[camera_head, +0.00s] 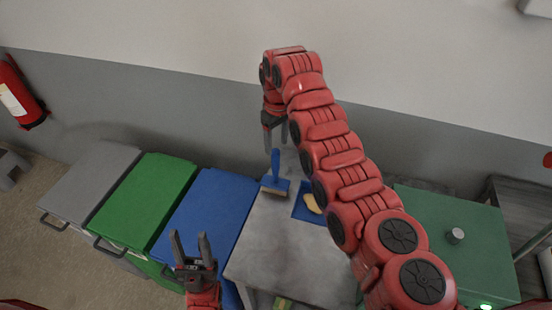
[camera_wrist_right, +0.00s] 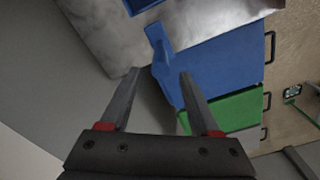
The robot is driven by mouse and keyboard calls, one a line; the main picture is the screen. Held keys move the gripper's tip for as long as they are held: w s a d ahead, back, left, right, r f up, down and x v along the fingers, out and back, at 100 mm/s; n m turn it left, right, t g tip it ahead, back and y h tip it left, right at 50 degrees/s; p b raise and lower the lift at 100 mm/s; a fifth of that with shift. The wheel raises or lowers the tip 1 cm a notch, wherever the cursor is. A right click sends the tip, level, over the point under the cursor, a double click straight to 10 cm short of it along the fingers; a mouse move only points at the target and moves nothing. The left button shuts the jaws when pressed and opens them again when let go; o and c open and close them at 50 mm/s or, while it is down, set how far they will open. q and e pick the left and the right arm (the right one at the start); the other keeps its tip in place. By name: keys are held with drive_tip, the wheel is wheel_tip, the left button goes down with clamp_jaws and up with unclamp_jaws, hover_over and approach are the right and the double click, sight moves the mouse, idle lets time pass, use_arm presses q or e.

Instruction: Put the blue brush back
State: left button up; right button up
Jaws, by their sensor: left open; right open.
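The blue brush (camera_head: 276,172) stands on the left back edge of the grey table (camera_head: 272,235) in the head view, handle up and bristles down. In the right wrist view the brush (camera_wrist_right: 157,40) shows ahead of the fingertips. My right gripper (camera_head: 274,140) is open and points down just above the handle; the fingers look empty. It also shows in the right wrist view (camera_wrist_right: 159,73). My left gripper (camera_head: 190,245) is open and empty, low in front of the blue bin.
A blue tray (camera_head: 299,210) with a yellowish item (camera_head: 312,204) lies right of the brush. Blue (camera_head: 205,207), green (camera_head: 145,198) and grey (camera_head: 92,178) lidded bins stand left of the table. A green box (camera_head: 455,262) stands at right. The wall is close behind.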

drive_tip(key=shift+r, duration=1.55)
